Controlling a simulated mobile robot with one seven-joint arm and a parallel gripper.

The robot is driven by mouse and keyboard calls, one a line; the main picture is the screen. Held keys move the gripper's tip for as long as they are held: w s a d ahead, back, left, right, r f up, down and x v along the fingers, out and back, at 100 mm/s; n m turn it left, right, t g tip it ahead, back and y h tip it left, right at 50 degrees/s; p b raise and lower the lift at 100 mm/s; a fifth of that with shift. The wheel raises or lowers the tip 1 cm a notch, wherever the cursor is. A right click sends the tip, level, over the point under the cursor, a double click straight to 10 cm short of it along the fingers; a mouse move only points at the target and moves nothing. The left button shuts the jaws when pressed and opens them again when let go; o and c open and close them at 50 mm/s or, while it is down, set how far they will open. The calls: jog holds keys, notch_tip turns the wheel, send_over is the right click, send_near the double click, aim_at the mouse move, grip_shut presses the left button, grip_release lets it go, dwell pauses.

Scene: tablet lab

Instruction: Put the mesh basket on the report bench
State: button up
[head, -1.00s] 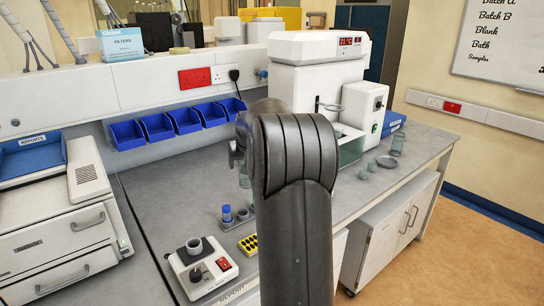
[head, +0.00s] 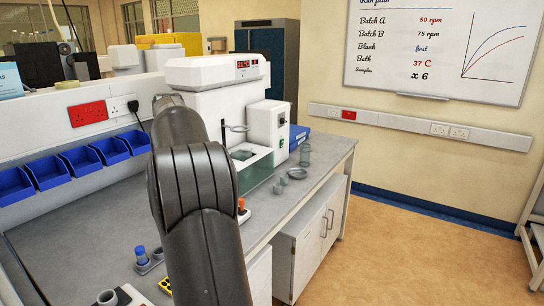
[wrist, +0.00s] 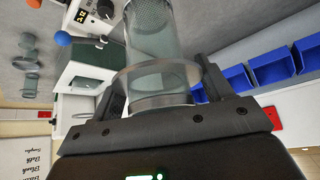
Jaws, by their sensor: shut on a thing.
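The mesh basket (wrist: 152,38) is in the wrist view, a greyish see-through cylinder with a perforated far end and a wider rim. My gripper (wrist: 160,88) is shut on it around the rim, one finger on each side. In the head view my own arm hides both the gripper and the basket. A long grey bench (head: 85,235) runs along the left wall in the head view. No bench label is readable now, so I cannot tell whether this is the report bench.
A white bath machine (head: 215,90) with a ring arm stands at the bench's far part. Small glassware (head: 297,173) stands to its right. Blue bins (head: 80,162) line the wall. Open floor (head: 420,240) lies right.

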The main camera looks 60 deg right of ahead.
jog(key=s+d+m+g+h, duration=0.1)
jog(key=s+d+m, duration=0.2)
jog(key=s+d, duration=0.6)
jog(key=s+d+m+g+h, duration=0.15)
jog(key=s+d, duration=0.35)
jog(key=d, duration=0.7)
jog(key=s+d+m+g, duration=0.1)
jog(key=s+d+m, duration=0.2)
jog(key=s+d, duration=0.6)
notch_tip(320, 180, down, 11)
jog(key=w+d, duration=0.1)
jog(key=w, duration=0.1)
jog(key=shift+w+a+f, duration=0.2)
jog(key=shift+w+f, duration=1.65)
jog(key=shift+w, duration=0.05)
jog(key=shift+w+a+f, duration=0.15)
jog(key=shift+w+f, duration=1.7)
jog(key=shift+w, duration=0.1)
jog(key=shift+w+a+f, duration=0.2)
jog(key=shift+w+f, duration=1.65)
jog(key=shift+w, duration=0.05)
jog(key=shift+f, duration=0.15)
jog(key=o, duration=1)
